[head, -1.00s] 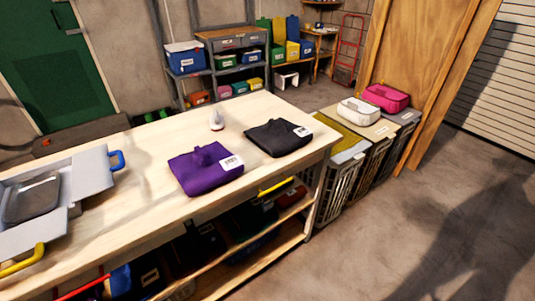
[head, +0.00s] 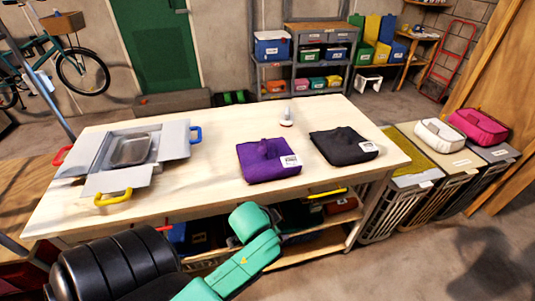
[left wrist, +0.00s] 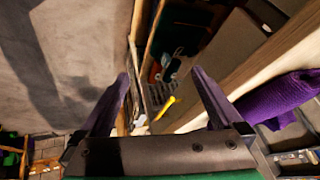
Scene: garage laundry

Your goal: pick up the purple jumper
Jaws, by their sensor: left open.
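The purple jumper (head: 262,165) lies folded on the wooden table (head: 210,185), with a white label on its right front corner. In the left wrist view a purple cloth, the jumper (left wrist: 278,95), shows at the right edge, outside the jaws. My left gripper (left wrist: 160,76) is open, with nothing between its fingers. In the head view my left arm rises from the bottom in front of the table; its fingertips cannot be made out there. My right gripper is not in view.
A black folded garment (head: 343,145) lies right of the jumper, and a small white object (head: 287,117) behind it. A grey open box (head: 172,170) with coloured handles stands left. Hampers (head: 425,185) stand right of the table. The table's front edge is near my arm.

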